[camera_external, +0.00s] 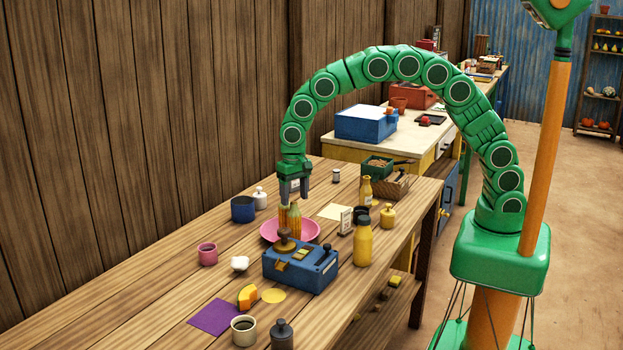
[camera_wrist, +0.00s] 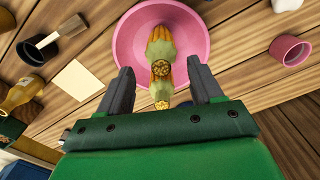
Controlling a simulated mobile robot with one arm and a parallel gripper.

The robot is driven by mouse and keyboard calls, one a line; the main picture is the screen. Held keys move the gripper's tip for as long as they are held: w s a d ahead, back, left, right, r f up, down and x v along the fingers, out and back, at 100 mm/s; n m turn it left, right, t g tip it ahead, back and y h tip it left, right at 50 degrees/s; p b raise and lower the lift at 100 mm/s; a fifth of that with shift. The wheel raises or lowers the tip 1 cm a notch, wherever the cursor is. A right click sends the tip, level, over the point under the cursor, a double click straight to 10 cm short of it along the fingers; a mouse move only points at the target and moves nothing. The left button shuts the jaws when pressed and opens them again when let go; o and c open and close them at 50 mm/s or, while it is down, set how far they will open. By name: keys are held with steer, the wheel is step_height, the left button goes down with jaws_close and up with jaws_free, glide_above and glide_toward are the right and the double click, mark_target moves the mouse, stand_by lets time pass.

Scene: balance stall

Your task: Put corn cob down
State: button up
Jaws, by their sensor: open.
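Yellow-and-green corn (camera_external: 290,217) stands in a pink dish (camera_external: 268,233) on the wooden table; it looks like more than one cob, but I cannot tell exactly. In the wrist view the corn (camera_wrist: 161,55) lies over the pink dish (camera_wrist: 125,40), with a cut end facing the camera. My gripper (camera_external: 293,196) is open just above the corn. In the wrist view the fingers of my gripper (camera_wrist: 160,78) stand apart on either side of the corn's near end, with gaps visible. The lower part of the corn is partly hidden.
A blue box device (camera_external: 300,268) stands just in front of the dish. A dark blue cup (camera_external: 243,209) and a pink cup (camera_external: 207,254) stand to its left. A yellow bottle (camera_external: 363,243) stands to the right. Bare tabletop (camera_external: 130,285) lies at the left.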

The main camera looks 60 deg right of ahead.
step_height(320, 180, up, 6)
steer(key=shift+r, duration=0.25)
steer(key=shift+d+r, duration=0.15)
steer(key=shift+d, duration=0.1)
steer(key=s+d+r+n, duration=0.1)
steer(key=s+d+r, duration=0.3)
steer(key=s+d, duration=0.5)
steer(key=s+d+r+n, duration=0.1)
steer(key=s+d+r, duration=0.35)
steer(key=d, duration=0.75)
steer(key=s+d+f+n+g, duration=0.1)
steer(key=s+d, duration=0.4)
steer(key=s, duration=0.8)
steer(key=s+d+f+n, duration=0.1)
steer(key=s+d, duration=0.4)
steer(key=s, duration=0.9)
steer(key=shift+s+d+f+g, duration=0.15)
steer(key=shift+s+f+g, duration=0.2)
steer(key=shift+f, duration=0.3)
